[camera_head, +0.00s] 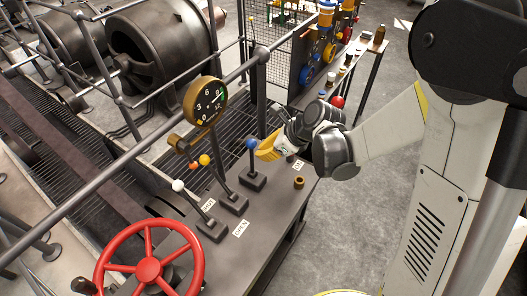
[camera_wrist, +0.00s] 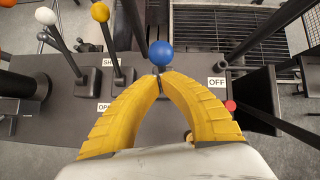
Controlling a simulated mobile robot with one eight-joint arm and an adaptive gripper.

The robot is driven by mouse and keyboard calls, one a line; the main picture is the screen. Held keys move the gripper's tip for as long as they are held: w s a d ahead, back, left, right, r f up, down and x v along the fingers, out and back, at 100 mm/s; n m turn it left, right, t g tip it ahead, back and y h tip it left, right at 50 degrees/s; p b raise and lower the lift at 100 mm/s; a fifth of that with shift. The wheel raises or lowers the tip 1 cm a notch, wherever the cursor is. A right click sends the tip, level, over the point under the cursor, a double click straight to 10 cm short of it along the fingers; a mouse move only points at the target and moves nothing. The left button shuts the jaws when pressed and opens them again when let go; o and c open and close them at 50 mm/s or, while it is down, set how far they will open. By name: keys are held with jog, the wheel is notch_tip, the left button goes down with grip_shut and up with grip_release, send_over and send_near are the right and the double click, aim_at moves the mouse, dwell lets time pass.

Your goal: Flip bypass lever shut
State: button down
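Several knobbed levers stand in a row on the dark bench. One has a white knob (camera_head: 178,185), also in the wrist view (camera_wrist: 46,16); one has a yellow knob (camera_head: 205,160), also in the wrist view (camera_wrist: 100,12). SHUT (camera_head: 208,203) and OPEN (camera_head: 240,228) labels lie near their bases; I cannot tell which lever they belong to. A third lever stands upright with a blue knob (camera_head: 252,144). My gripper's (camera_wrist: 160,78) yellow fingers meet at the tips right by this blue knob (camera_wrist: 161,53). I cannot tell whether its rod is between the tips.
A red handwheel (camera_head: 148,269) stands at the near end. A brass gauge (camera_head: 206,101) rises behind the levers, near an orange knob (camera_head: 193,166). A pipe railing (camera_head: 150,140) runs along the back. An OFF label (camera_wrist: 216,82) lies right of the blue lever.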

aim_at(252, 140)
jog(key=shift+w+a+r+h+p, duration=0.2)
jog(key=shift+w+a+h+p, duration=0.1)
jog(key=shift+a, duration=0.15)
jog(key=shift+w+a+r+g+h+p, duration=0.2)
jog(key=shift+w+a+g+h+p, duration=0.35)
jog(key=shift+a, duration=0.25)
jog(key=shift+w+a+g+h, duration=0.35)
jog(key=shift+w+a, duration=0.2)
jog(key=shift+a, duration=0.05)
jog(key=shift+w+a+f+b, duration=0.15)
jog(key=shift+w+a+f, duration=0.05)
jog(key=shift+w+a, duration=0.5)
jog(key=shift+w+a+f+b, duration=0.15)
jog(key=shift+w+a, duration=0.3)
jog(key=shift+a, duration=0.3)
